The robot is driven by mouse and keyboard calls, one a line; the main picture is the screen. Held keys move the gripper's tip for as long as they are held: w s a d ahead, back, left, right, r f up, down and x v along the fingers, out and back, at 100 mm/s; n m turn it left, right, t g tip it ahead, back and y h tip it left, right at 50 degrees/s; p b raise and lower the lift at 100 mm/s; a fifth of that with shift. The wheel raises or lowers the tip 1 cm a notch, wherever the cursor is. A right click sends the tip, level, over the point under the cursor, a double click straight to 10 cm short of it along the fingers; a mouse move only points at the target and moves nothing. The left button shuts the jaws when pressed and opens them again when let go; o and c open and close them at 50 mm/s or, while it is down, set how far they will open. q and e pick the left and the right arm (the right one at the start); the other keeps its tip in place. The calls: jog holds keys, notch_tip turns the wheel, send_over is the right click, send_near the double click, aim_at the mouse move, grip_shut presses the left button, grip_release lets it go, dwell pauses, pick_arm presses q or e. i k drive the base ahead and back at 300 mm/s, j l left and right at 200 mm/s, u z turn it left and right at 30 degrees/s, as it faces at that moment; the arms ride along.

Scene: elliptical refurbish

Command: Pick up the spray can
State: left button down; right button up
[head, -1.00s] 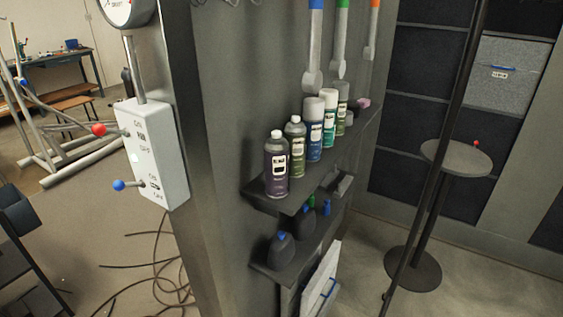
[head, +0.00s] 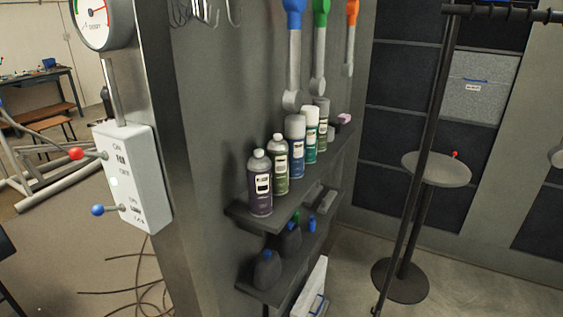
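Several spray cans stand upright in a row on the upper shelf (head: 262,224) of a dark grey wall panel, in the middle of the head view. The cans partly overlap one another. Neither of my grippers is in view.
A lower shelf (head: 262,288) holds dark bottles (head: 268,268) with blue caps. Wrenches (head: 293,60) hang above the cans. A switch box (head: 132,180) with levers is at left. A black pole (head: 422,150) and a round stand (head: 436,170) are at right.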

aim_at(278, 151)
jog(key=z, duration=1.6)
jog(key=u, duration=1.55)
jog(key=i+l+u, duration=0.3)
jog(key=l, duration=0.25)
